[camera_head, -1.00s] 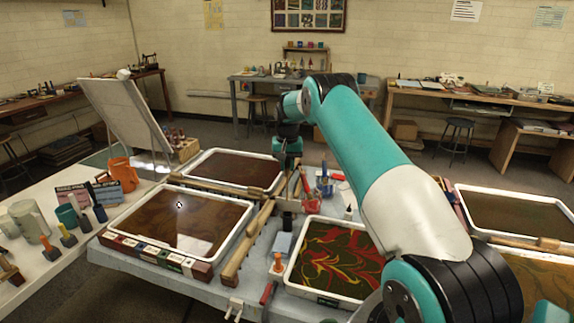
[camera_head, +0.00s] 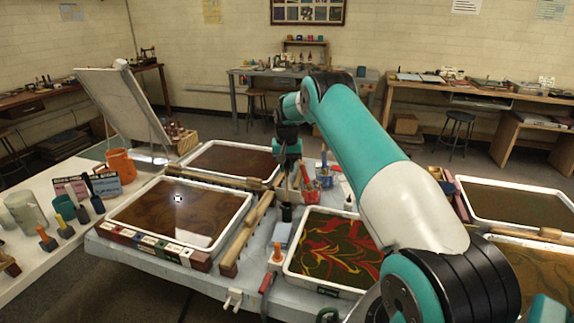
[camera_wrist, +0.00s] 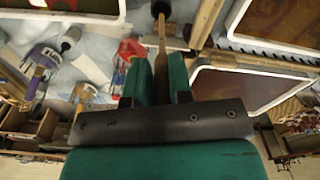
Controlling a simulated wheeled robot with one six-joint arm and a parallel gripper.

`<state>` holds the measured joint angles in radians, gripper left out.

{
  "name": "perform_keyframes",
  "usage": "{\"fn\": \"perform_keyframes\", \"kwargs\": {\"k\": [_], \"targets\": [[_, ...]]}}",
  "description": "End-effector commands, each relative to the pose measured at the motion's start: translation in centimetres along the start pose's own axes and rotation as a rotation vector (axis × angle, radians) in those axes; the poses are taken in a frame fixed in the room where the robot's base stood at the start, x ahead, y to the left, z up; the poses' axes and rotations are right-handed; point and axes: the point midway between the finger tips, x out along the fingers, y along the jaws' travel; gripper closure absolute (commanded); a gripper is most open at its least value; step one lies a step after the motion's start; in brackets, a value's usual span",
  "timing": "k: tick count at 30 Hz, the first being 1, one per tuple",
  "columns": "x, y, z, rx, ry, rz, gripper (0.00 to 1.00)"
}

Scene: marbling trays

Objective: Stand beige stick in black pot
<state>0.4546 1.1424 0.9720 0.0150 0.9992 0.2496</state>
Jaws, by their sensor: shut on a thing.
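My gripper (camera_wrist: 158,62) has its two teal fingers shut on the beige stick (camera_wrist: 161,40) in the wrist view. The stick points away from the fingers toward the black pot (camera_wrist: 161,9) at the top edge. The stick's far end meets the pot's outline there; I cannot tell whether it is inside or only in front of the pot. In the head view my gripper (camera_head: 288,172) hangs above the middle of the table, over the dark pot (camera_head: 286,213), with the stick too small to make out clearly.
A marbling tray (camera_head: 290,268) with red and yellow swirls stands at front right, and a brown tray (camera_head: 245,210) at left. A wooden bar (camera_head: 240,247) lies between them. A red container (camera_head: 310,194) with tools and a pale block (camera_head: 282,235) stand close to the pot.

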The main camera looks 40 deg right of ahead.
Motion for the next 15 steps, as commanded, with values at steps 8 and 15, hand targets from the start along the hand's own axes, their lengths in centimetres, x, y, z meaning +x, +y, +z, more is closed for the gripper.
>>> {"fn": "perform_keyframes", "kwargs": {"k": [8,15], "targets": [[2.0,0.0,0.1,0.000,-0.001,0.000,1.00],[3.5,0.0,0.1,0.000,-0.001,0.000,1.00]]}}
